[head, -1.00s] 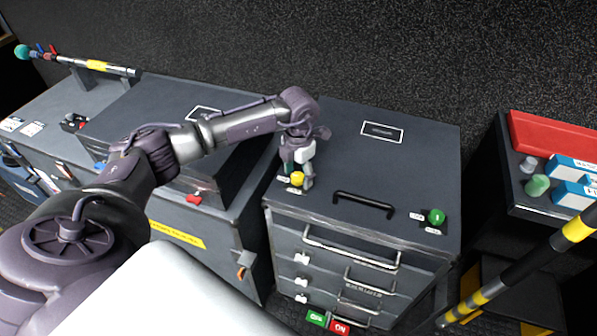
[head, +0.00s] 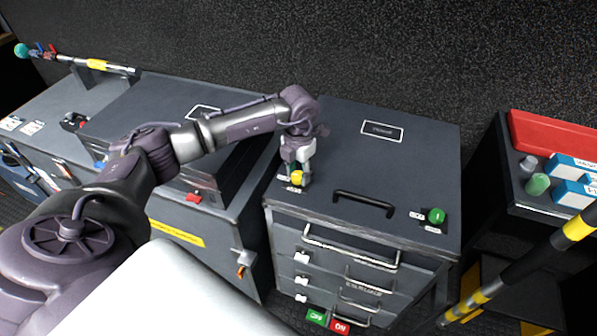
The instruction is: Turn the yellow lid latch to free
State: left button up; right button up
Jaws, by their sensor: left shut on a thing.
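The yellow lid latch (head: 297,178) is a small round knob near the front left corner of the dark grey cabinet's lid (head: 340,150). My left gripper (head: 296,180) comes down over it from above, its fingers on both sides of the knob, shut on it. The fingers hide part of the latch, and its turn angle is hard to tell. A small label (head: 294,189) lies just in front of it. A green knob (head: 436,215) sits at the lid's front right corner. My right gripper is not in view.
A black handle (head: 363,203) rises from the lid between the two knobs. Drawers with bar handles (head: 350,246) are below. A black and yellow pole (head: 520,262) slants at the right, near a shelf with a red case (head: 555,135). A lower cabinet stands at left.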

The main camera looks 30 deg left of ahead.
pick_arm(q)
jog(key=n, duration=0.8)
jog(key=shift+a, duration=0.1)
jog(key=n, duration=0.3)
jog(key=shift+r+n+p, duration=0.1)
jog(key=shift+n+p, duration=0.2)
jog(key=shift+p, duration=0.1)
jog(key=shift+n+p, duration=0.4)
jog(key=shift+n, duration=1.5)
jog(key=shift+a, duration=0.1)
jog(key=o, duration=1.1)
jog(key=shift+o, duration=0.2)
